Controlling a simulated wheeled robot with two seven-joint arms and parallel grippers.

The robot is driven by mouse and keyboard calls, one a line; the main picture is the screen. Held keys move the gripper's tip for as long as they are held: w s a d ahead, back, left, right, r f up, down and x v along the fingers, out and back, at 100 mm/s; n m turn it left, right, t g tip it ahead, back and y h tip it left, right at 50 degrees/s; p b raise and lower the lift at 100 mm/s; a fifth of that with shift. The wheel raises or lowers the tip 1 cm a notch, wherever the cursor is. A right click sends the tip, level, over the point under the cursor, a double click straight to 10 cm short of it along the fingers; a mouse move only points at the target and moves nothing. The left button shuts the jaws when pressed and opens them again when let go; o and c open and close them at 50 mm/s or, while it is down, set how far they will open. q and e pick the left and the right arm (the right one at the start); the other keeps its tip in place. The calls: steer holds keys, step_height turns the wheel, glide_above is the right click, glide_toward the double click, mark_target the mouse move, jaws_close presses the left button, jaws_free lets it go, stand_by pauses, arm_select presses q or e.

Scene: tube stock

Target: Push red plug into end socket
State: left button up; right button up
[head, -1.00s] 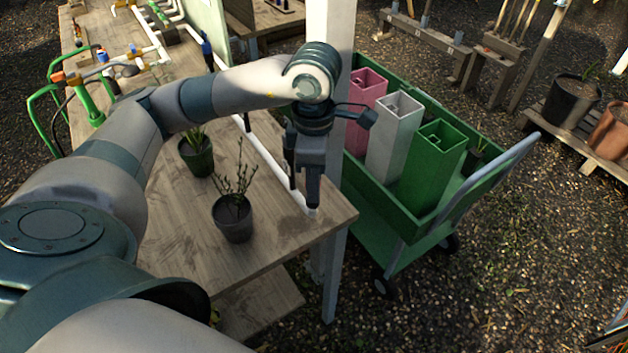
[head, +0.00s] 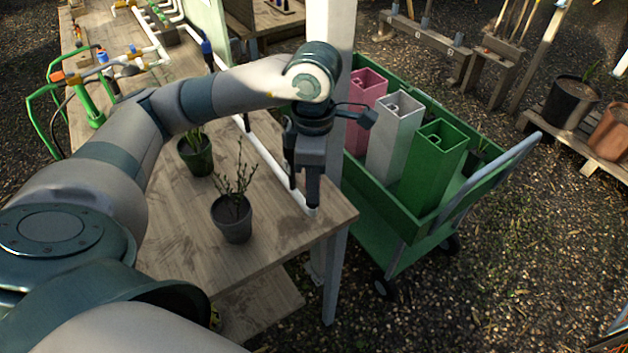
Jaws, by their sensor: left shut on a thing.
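My left gripper (head: 311,200) points down at the near right end of the bench. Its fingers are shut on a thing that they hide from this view. The fingertips are at the near end of a white pipe (head: 271,160) that runs along the bench's right edge. A small white part of that end shows just below the fingertips. I see no red plug and cannot make out the socket opening, as the gripper covers that spot. My right gripper is not in view.
Two potted plants, a near one (head: 233,222) and a farther one (head: 196,155), stand on the wooden bench (head: 185,245) left of the gripper. A white post (head: 329,110) rises close behind it. A green cart (head: 375,220) with pink, white and green tubes stands to the right.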

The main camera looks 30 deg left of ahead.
arm_select(q)
steer(key=o, duration=1.1)
steer(key=shift+s+f, duration=0.1)
steer(key=shift+f, duration=0.05)
steer(key=shift+r, duration=0.4)
step_height(320, 180, up, 17)
steer(key=shift+f+b, duration=0.2)
steer(key=shift+b, duration=0.7)
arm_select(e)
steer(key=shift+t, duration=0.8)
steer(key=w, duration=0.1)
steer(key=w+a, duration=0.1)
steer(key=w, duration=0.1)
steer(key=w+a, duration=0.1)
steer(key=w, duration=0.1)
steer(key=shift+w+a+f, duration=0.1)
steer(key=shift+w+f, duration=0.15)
